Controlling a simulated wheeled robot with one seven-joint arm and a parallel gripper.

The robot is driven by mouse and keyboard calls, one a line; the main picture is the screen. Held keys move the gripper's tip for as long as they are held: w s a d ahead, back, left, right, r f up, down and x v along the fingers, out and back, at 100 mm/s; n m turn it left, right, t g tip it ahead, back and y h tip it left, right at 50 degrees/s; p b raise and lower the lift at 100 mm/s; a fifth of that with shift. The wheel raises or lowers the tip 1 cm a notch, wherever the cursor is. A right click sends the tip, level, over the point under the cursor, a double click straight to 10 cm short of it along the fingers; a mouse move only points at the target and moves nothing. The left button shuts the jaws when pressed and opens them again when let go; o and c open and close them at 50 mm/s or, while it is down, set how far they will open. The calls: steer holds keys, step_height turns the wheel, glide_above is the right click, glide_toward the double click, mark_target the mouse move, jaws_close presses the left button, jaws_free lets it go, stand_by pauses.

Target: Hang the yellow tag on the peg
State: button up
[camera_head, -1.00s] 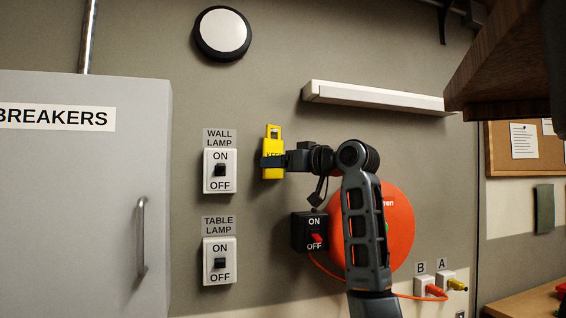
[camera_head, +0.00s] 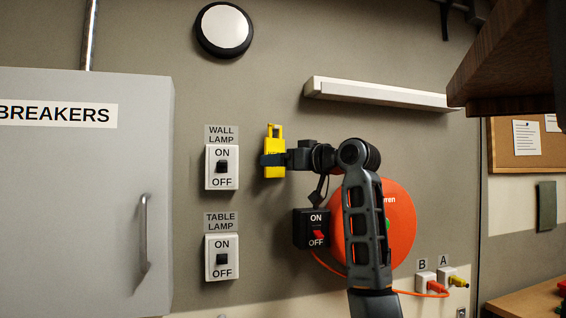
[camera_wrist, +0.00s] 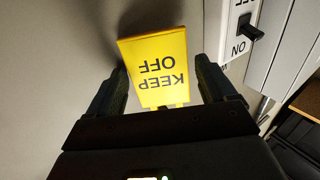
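The yellow tag (camera_head: 275,143), lettered KEEP OFF, is upright by the wall, right of the wall lamp switch. My gripper (camera_head: 273,160) reaches it from the right, and a dark finger crosses in front of it. In the wrist view the tag (camera_wrist: 157,68) appears upside down between the two fingers (camera_wrist: 162,85). A narrow gap shows beside the right finger, and the left finger is very close to the tag's edge. The fingers look parted, not clamped. I cannot make out the peg; the tag's upper end is partly hidden by my gripper in the wrist view.
The wall lamp switch (camera_head: 222,167) and table lamp switch (camera_head: 222,257) are to the left, beside the grey breaker cabinet (camera_head: 80,190). A black switch (camera_head: 312,228) and orange reel (camera_head: 398,215) are below and right. A white ledge (camera_head: 380,95) juts out above my arm.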

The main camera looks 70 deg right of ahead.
steer(key=shift+o, duration=0.8)
steer(key=shift+d, duration=0.1)
steer(key=shift+s, duration=0.1)
steer(key=b+v, duration=0.1)
steer(key=v, duration=0.6)
steer(key=shift+s+a, duration=0.25)
steer(key=shift+a, duration=0.05)
